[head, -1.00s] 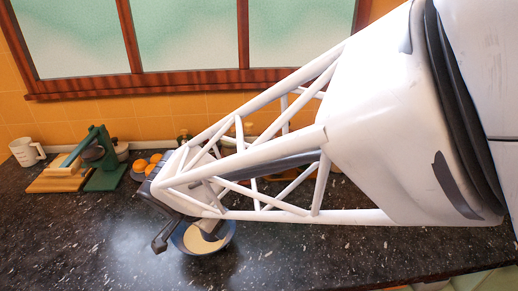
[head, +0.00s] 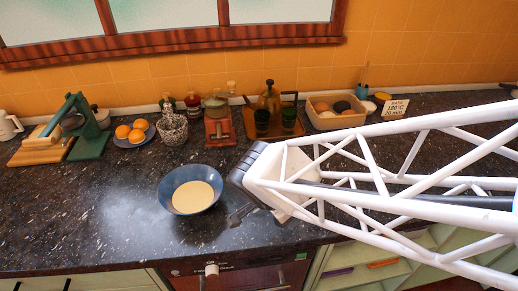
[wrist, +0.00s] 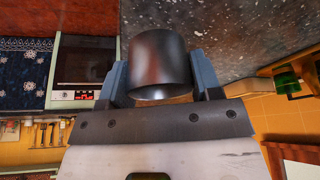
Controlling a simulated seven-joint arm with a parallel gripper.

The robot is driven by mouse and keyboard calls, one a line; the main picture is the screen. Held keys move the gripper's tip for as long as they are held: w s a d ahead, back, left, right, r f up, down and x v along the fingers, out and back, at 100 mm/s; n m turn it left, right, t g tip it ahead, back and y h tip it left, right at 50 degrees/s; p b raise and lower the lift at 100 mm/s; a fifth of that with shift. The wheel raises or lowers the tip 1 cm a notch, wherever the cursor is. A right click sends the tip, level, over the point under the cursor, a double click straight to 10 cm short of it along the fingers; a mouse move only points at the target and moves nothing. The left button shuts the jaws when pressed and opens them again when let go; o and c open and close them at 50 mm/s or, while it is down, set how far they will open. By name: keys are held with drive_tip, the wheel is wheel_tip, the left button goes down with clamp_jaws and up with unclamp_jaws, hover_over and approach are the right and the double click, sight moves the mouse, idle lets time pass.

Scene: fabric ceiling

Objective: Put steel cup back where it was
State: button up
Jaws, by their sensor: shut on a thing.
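The steel cup (wrist: 160,62) is held between the two fingers of my gripper (wrist: 160,78) in the wrist view. Its shiny grey side faces the camera, and an edge of its opening shows at the bottom. In the head view my gripper (head: 240,212) is over the counter, just right of the blue bowl (head: 166,188). The bowl holds a pale cream-coloured mix. The cup cannot be made out in the head view; my gripper and arm hide it.
The dark speckled counter (head: 100,220) is clear left of the bowl. Behind are a plate of oranges (head: 130,132), a glass (head: 172,128), a red grinder (head: 218,125), a tray with bottles (head: 268,110), a food box (head: 335,112) and a sign (head: 395,108).

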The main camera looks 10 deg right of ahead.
drive_tip(key=shift+s+d+f, duration=0.2)
drive_tip(key=shift+s+d, duration=0.1)
drive_tip(key=shift+d, duration=0.15)
drive_tip(key=shift+s+d+f, duration=0.15)
drive_tip(key=shift+s+d, duration=0.1)
drive_tip(key=shift+d, duration=0.15)
drive_tip(key=shift+w, duration=0.1)
drive_tip(key=shift+w+a+f, duration=0.25)
drive_tip(key=shift+w+a, duration=0.05)
drive_tip(key=shift+w, duration=2.15)
drive_tip(key=shift+w+a+f, duration=0.2)
drive_tip(key=shift+w+a, duration=0.15)
drive_tip(key=shift+w, duration=2.15)
drive_tip(key=shift+w+a+f, duration=0.25)
drive_tip(key=shift+w+a, duration=0.05)
drive_tip(key=shift+w, duration=2.15)
drive_tip(key=shift+w, duration=0.45)
drive_tip(key=shift+f, duration=1.8)
drive_tip(key=shift+f, duration=0.2)
drive_tip(key=o, duration=1)
